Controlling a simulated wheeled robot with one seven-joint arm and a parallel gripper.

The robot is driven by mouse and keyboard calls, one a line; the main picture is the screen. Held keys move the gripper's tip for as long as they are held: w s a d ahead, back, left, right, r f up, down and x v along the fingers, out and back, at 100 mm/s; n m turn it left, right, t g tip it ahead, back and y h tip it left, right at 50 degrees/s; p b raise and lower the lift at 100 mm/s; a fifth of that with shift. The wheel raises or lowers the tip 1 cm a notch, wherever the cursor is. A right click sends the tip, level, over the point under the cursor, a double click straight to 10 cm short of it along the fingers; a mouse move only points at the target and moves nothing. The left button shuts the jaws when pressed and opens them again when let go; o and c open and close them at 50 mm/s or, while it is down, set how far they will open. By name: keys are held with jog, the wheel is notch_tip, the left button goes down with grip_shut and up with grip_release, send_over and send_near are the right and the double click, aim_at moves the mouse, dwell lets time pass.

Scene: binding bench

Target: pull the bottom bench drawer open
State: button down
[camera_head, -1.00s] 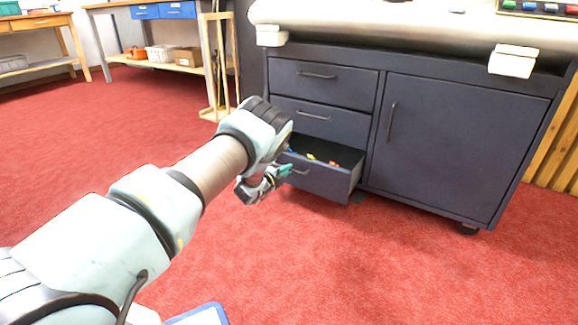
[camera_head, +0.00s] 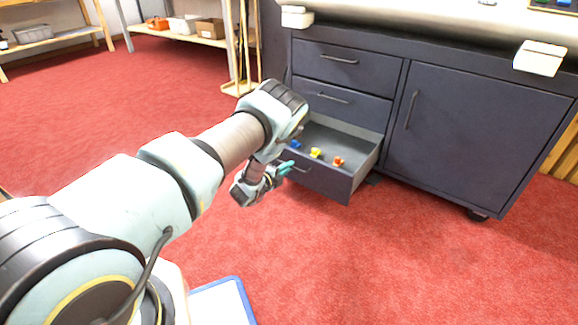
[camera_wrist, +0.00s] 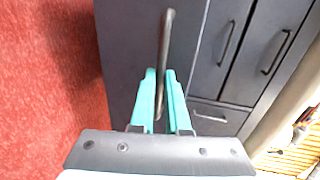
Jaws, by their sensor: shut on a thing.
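The bottom bench drawer (camera_head: 322,182) stands well out from the dark blue-grey bench cabinet. Small blue, yellow and orange-red items (camera_head: 316,153) lie inside it. My gripper (camera_head: 286,169) is at the left part of the drawer front, with its teal fingers at the handle. In the wrist view, my gripper (camera_wrist: 162,100) is shut on the drawer's dark bar handle (camera_wrist: 165,45), which passes between the two fingers. In the head view my wrist hides the drawer's left end.
The upper drawer (camera_head: 338,61) and middle drawer (camera_head: 335,99) are closed, as is the cabinet door (camera_head: 475,130) on the right. Red carpet (camera_head: 400,270) in front of the bench is clear. A blue-edged white panel (camera_head: 220,303) is at the bottom. Shelving with boxes (camera_head: 185,27) stands behind on the left.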

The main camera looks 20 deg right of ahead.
jog(key=c, duration=0.9)
grip_release()
jog(key=p+v, duration=0.3)
jog(key=v, duration=0.7)
jog(key=shift+s+a+p, duration=0.2)
jog(key=shift+a+p, duration=0.15)
jog(key=shift+p, duration=0.05)
